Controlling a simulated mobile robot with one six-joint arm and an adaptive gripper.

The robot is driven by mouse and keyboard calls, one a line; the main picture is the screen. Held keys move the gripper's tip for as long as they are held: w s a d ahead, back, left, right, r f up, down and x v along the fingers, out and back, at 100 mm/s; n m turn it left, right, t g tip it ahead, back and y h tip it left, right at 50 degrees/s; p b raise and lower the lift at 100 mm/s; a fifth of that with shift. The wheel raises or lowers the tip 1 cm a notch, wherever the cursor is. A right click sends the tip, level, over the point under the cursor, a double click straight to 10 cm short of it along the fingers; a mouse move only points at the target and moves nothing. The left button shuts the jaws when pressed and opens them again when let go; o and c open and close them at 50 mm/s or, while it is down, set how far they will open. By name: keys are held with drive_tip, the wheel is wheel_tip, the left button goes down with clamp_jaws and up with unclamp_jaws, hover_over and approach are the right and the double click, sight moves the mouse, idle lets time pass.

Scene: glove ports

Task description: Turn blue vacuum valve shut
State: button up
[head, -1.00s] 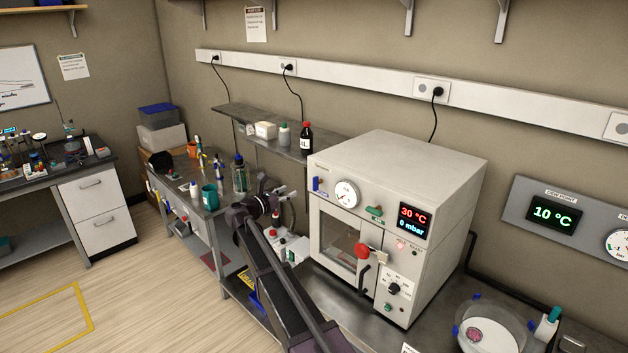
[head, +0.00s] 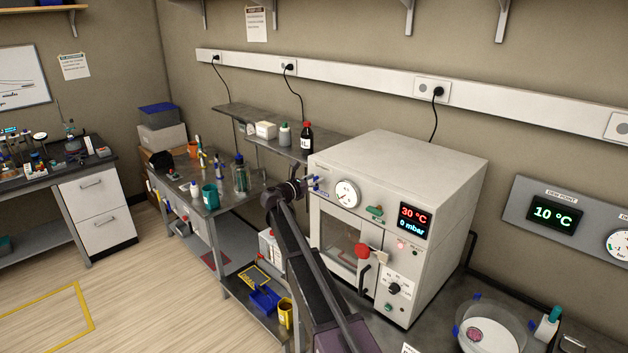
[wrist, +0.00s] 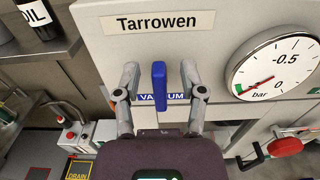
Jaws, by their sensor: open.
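The blue vacuum valve (wrist: 158,75) is an upright blue handle on the front of the white oven, above a blue VACUUM label (wrist: 150,98) that is partly covered. It also shows small in the head view (head: 317,184), at the oven's upper left front. My gripper (wrist: 159,76) is open, with one finger on each side of the handle; I cannot tell whether either finger touches it. In the head view my gripper (head: 307,185) is at the oven's left front edge.
A green handle (head: 374,211) and a red knob (head: 363,251) are on the oven (head: 400,160) front. A dark OIL bottle (wrist: 37,15) stands on the shelf at the left.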

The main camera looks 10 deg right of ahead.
drive_tip(key=shift+w+d, duration=0.25)
drive_tip(key=shift+d, duration=0.1)
